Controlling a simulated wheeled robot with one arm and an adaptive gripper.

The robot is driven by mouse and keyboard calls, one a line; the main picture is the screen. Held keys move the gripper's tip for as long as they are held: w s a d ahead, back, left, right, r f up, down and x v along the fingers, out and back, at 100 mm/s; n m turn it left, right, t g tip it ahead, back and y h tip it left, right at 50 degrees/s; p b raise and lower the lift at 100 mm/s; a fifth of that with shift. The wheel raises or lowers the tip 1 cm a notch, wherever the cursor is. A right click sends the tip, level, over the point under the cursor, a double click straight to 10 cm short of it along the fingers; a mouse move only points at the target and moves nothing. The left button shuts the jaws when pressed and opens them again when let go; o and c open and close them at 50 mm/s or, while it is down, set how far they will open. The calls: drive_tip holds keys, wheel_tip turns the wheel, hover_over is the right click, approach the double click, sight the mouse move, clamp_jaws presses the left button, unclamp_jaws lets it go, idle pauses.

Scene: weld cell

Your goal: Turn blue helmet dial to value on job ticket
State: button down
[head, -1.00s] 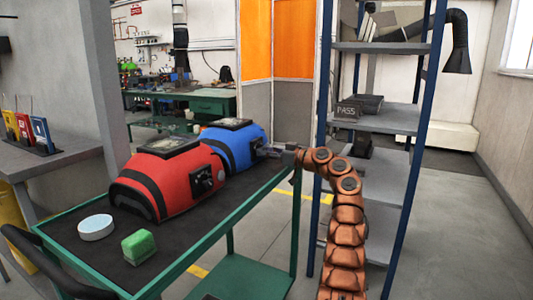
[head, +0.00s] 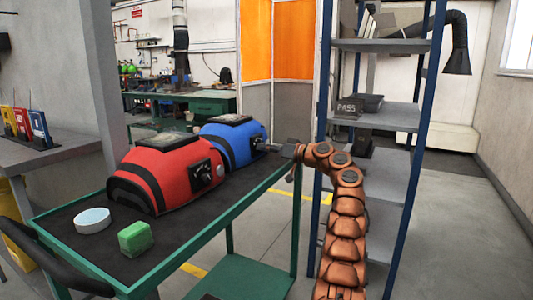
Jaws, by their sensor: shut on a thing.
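The blue helmet (head: 228,142) sits on the dark top of a green-framed cart (head: 187,239), behind the red helmet. My gripper (head: 268,148) reaches in from the right at the blue helmet's right side. It is shut on the blue helmet's dial, which the fingers mostly hide. The dial's value cannot be read. The red helmet (head: 165,172) stands in front, with its own black dial (head: 206,176) facing right. No job ticket can be made out for certain; red, yellow and blue cards (head: 24,125) stand on the grey bench at left, too small to read.
A white round tin (head: 92,220) and a green block (head: 136,239) lie on the cart's near end. Floor at right is open.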

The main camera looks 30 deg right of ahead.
drive_tip(key=shift+m+b, duration=0.35)
drive_tip(key=shift+m, duration=0.45)
drive_tip(key=c, duration=0.8)
unclamp_jaws()
drive_tip(key=shift+v, duration=6)
